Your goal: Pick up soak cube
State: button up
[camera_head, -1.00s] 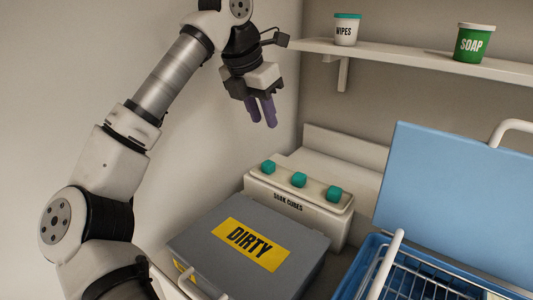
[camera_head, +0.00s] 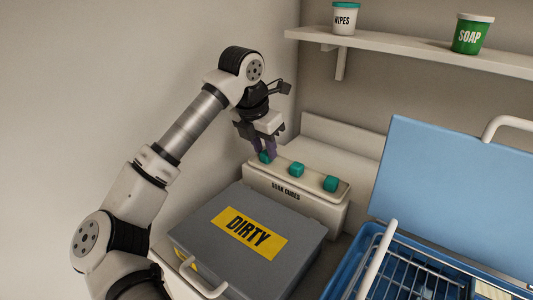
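Three teal soak cubes sit in a row on top of a white holder (camera_head: 322,209) labelled "SOAK CUBES". The left cube (camera_head: 264,157) is partly covered by my gripper's fingers. The middle cube (camera_head: 297,170) and the right cube (camera_head: 330,184) are clear of it. My gripper (camera_head: 264,155) points down at the left cube, its purple fingertips at about the cube's height. Whether the fingers touch the cube or have closed on it cannot be made out.
A grey lidded box (camera_head: 195,233) marked "DIRTY" stands in front of the holder. A blue basin (camera_head: 345,262) with a wire rack and a raised blue lid (camera_head: 440,195) stands at the right. Above is a shelf (camera_head: 420,48) with a wipes tub (camera_head: 345,20) and a soap tub (camera_head: 472,35).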

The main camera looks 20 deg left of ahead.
aim_at(265, 153)
jog(key=shift+w+d+f, duration=0.1)
jog(key=shift+w+f, duration=0.1)
jog(key=shift+f, duration=0.5)
jog(key=c, duration=0.6)
jog(key=shift+r, duration=0.1)
notch_tip(265, 153, up, 20)
jog(key=shift+f, duration=0.1)
